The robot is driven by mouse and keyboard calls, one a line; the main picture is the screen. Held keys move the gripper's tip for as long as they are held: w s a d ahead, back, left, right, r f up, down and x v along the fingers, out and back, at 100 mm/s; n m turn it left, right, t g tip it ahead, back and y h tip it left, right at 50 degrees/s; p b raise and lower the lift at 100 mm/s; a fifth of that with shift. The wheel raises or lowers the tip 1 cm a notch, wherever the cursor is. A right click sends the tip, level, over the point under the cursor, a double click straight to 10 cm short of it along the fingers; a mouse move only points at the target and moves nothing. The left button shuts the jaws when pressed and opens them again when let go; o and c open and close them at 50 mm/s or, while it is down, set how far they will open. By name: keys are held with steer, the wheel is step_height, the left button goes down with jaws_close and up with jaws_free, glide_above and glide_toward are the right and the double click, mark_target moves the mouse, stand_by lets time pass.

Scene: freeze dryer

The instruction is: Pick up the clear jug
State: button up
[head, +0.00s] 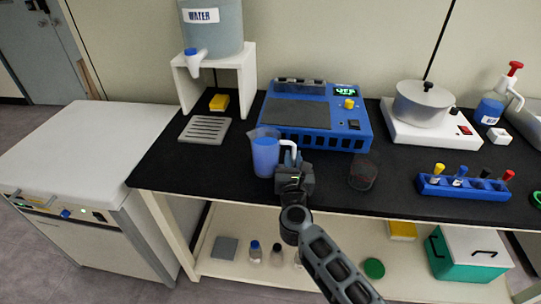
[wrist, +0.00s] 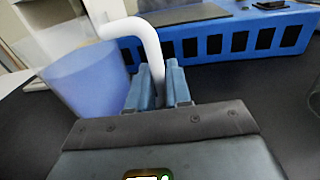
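The clear jug (head: 265,155) holds blue liquid and has a white handle. It stands upright at the front of the black counter, left of my gripper (head: 291,167). In the wrist view the jug (wrist: 88,82) is at the left, and its white handle (wrist: 152,45) runs down between the two blue-grey fingers of my gripper (wrist: 161,85). The fingers sit close against both sides of the handle, with no clear gap. The lower end of the handle is hidden by the fingers and gripper body.
A blue device (head: 316,117) stands behind the jug. A clear beaker (head: 364,172) is to the right, near the front edge. A blue tube rack (head: 462,190) and white hot plate with pot (head: 425,106) are farther right. A water dispenser (head: 212,28) is at back left, above a grate (head: 205,130).

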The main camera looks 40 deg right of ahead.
jaws_close()
steer(key=shift+r, duration=0.25)
stand_by(0.4)
